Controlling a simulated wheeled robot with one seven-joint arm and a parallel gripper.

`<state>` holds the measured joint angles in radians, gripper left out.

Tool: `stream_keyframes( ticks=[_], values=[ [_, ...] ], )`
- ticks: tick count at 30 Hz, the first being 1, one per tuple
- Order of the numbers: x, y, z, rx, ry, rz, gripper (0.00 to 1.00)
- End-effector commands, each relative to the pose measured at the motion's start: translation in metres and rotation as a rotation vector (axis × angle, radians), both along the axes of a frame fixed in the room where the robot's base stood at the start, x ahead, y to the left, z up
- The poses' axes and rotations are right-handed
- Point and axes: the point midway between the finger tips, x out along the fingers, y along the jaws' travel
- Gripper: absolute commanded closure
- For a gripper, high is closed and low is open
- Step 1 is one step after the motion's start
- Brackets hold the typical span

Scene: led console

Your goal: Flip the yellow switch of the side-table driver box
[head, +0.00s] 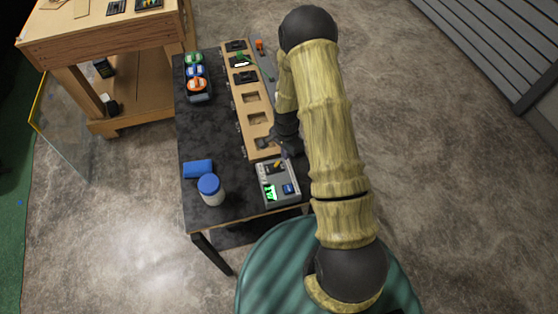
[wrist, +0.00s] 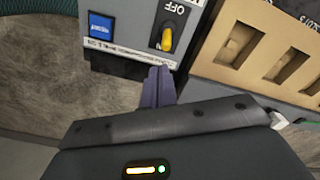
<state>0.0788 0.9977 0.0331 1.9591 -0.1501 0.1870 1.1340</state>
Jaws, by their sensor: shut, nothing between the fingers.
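The driver box (head: 265,177) is a grey box with a lit green display near the front edge of the dark side table (head: 212,130). In the wrist view its face (wrist: 130,62) shows a yellow switch (wrist: 167,38) beside the printed letters OFF, and a blue square (wrist: 100,25). My gripper (head: 285,158) is over the box's far edge in the head view. In the wrist view its closed, empty fingertips (wrist: 158,76) point at the yellow switch, with a small gap in the picture. I cannot tell whether they touch the box.
A wooden board (head: 251,98) with square recesses lies behind the box. A white jar with a blue lid (head: 210,188) and a blue block (head: 198,168) stand left of it. Colored round items (head: 196,72) sit at the far left. A wooden bench (head: 100,30) stands beyond.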

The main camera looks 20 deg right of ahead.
Motion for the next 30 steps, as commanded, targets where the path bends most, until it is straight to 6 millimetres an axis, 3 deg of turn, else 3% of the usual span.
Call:
stream_keyframes(
  ticks=[30],
  values=[
    [0.0, 0.0, -0.013, 0.0, 0.0, 0.0, 1.0]
  ],
)
